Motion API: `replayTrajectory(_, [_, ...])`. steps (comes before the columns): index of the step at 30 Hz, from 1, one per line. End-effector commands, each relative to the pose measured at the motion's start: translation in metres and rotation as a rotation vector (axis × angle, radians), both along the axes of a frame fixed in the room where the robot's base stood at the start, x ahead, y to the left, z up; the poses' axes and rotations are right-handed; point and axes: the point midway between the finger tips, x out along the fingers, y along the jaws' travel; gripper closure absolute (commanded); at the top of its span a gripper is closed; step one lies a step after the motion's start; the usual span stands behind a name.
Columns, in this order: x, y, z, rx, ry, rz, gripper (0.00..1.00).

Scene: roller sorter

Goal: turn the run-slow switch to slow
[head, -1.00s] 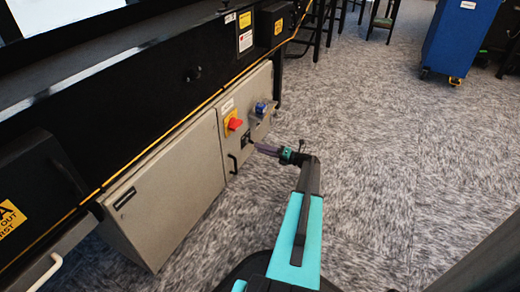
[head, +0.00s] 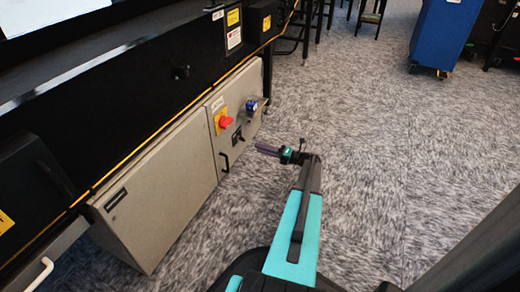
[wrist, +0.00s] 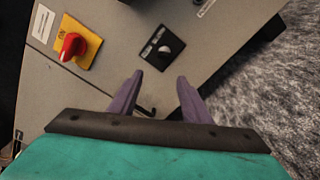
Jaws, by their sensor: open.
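The run-slow switch (wrist: 162,47) is a small black plate with a round knob and pale markings, on the grey cabinet front. In the wrist view it lies just beyond my fingertips; I cannot surely read which way the knob points. In the head view the switch (head: 238,138) is small, below and right of the red knob. My gripper (wrist: 160,79) is open and empty, its two purple fingers spread apart and not touching the switch. In the head view my gripper (head: 260,149) is to the right of the panel, with a gap between them.
A red knob on a yellow plate (wrist: 85,52) sits left of the switch. A blue device (head: 251,105) sits above right of it. A black door handle (head: 224,161) is below. The dark conveyor frame (head: 150,85) overhangs the cabinet. Carpet (head: 370,160) to the right is clear.

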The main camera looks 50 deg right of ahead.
Motion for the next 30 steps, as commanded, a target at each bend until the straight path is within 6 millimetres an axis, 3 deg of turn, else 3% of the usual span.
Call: replayTrajectory(30, [-0.046, -0.011, 0.000, 0.000, 0.000, -0.001, 0.56])
